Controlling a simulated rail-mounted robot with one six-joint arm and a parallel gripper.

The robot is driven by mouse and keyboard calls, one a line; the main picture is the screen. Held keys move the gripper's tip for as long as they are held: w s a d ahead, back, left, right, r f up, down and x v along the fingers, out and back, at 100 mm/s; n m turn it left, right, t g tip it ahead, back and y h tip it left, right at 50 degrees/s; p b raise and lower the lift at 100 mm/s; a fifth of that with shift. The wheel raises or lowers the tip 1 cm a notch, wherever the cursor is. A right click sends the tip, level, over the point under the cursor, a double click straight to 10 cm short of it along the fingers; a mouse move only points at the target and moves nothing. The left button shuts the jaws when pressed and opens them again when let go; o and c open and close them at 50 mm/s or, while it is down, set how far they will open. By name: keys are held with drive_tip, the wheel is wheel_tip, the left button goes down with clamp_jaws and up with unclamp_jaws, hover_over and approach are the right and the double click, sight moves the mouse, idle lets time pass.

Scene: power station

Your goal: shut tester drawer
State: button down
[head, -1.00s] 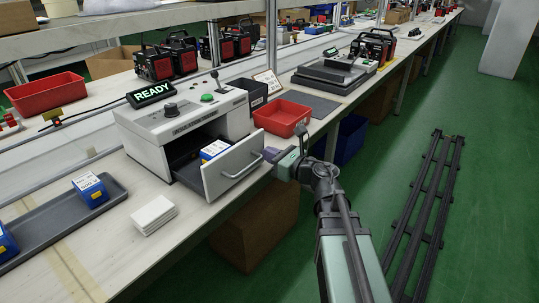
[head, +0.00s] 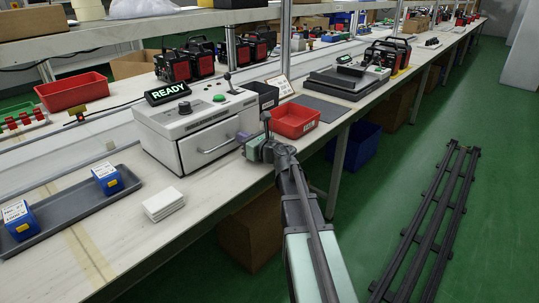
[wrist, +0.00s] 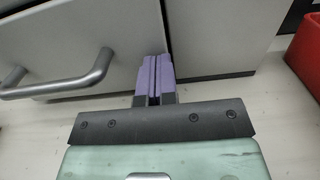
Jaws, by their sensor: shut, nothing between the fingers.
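The tester (head: 190,115) is a light grey box with a lit READY sign (head: 168,93) on the bench. Its drawer (head: 208,144) is in, and its front looks flush or nearly flush with the housing. The bar handle (head: 215,146) shows across the front, and large at left in the wrist view (wrist: 60,84). The blue box inside is hidden. My gripper (head: 242,137) is at the right end of the drawer front. In the wrist view its purple fingers (wrist: 153,78) are together and empty, at the drawer front's right edge; I cannot tell if they touch it.
A red bin (head: 292,121) stands right of my gripper. White cards (head: 163,204) lie in front of the tester. A grey tray (head: 65,212) with blue boxes is at left. Bare bench lies before the drawer. A floor rail (head: 430,220) runs at right.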

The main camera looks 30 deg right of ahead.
drive_tip(key=shift+w+d+r, duration=0.15)
drive_tip(key=shift+w+r, duration=0.05)
drive_tip(key=shift+w, duration=0.1)
drive_tip(key=v, duration=1.5)
drive_tip(key=s+d+m+g+h+p, duration=0.2)
drive_tip(key=d+m+g+h, duration=0.3)
drive_tip(key=m, duration=0.6)
drive_tip(key=s+d+r+m+h+p, duration=0.1)
drive_tip(key=d+m+h+p, duration=0.15)
drive_tip(key=m+h, duration=0.6)
drive_tip(key=s+d+m+g+h+p, duration=0.25)
drive_tip(key=d+m, duration=0.25)
drive_tip(key=m, duration=0.9)
drive_tip(key=s+a+m+g+y+p, duration=0.3)
drive_tip(key=a+m+g+y+p, duration=0.35)
drive_tip(key=a, duration=0.65)
drive_tip(key=s+a+r+g+y+p, duration=0.1)
drive_tip(key=a+r+p, duration=0.4)
drive_tip(key=a, duration=0.6)
drive_tip(key=s+a+r+g+y+p, duration=0.2)
drive_tip(key=a+r+p, duration=0.3)
drive_tip(key=a+p, duration=0.5)
drive_tip(key=shift+s+a+r+y, duration=0.15)
drive_tip(key=shift+a+y, duration=0.3)
